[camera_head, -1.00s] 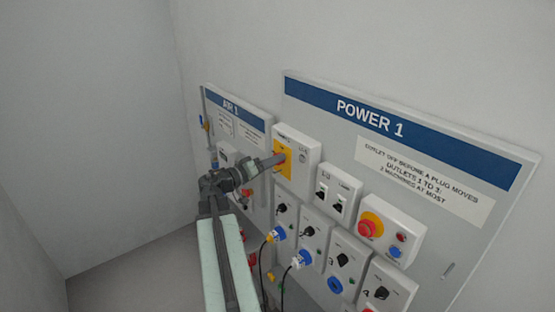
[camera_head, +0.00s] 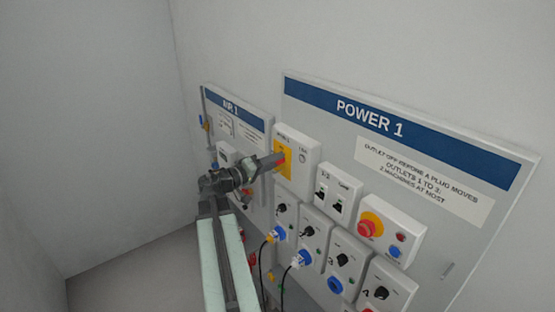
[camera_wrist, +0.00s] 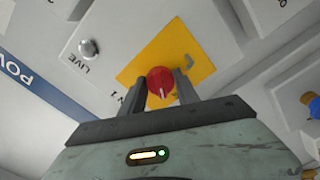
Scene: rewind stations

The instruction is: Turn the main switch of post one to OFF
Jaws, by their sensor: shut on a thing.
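The main switch is a red knob (camera_wrist: 160,79) on a yellow plate (camera_wrist: 196,52), on a white box (camera_head: 309,145) at the left end of the POWER 1 board. My gripper (camera_head: 277,159) reaches it from the left. In the wrist view the two fingers of my gripper (camera_wrist: 161,88) stand on either side of the knob and are shut on it. A pale mark on the knob points towards the bottom of the wrist picture. The LIVE lamp (camera_wrist: 89,48) beside the plate looks grey. In the head view my gripper hides most of the knob.
A breaker box (camera_head: 337,191), a red emergency button (camera_head: 369,226) on a yellow base and several outlet boxes lie right of and below the switch. Blue plugs (camera_head: 302,258) with hanging cables sit below. The AIR 1 board (camera_head: 240,122) is close behind my arm.

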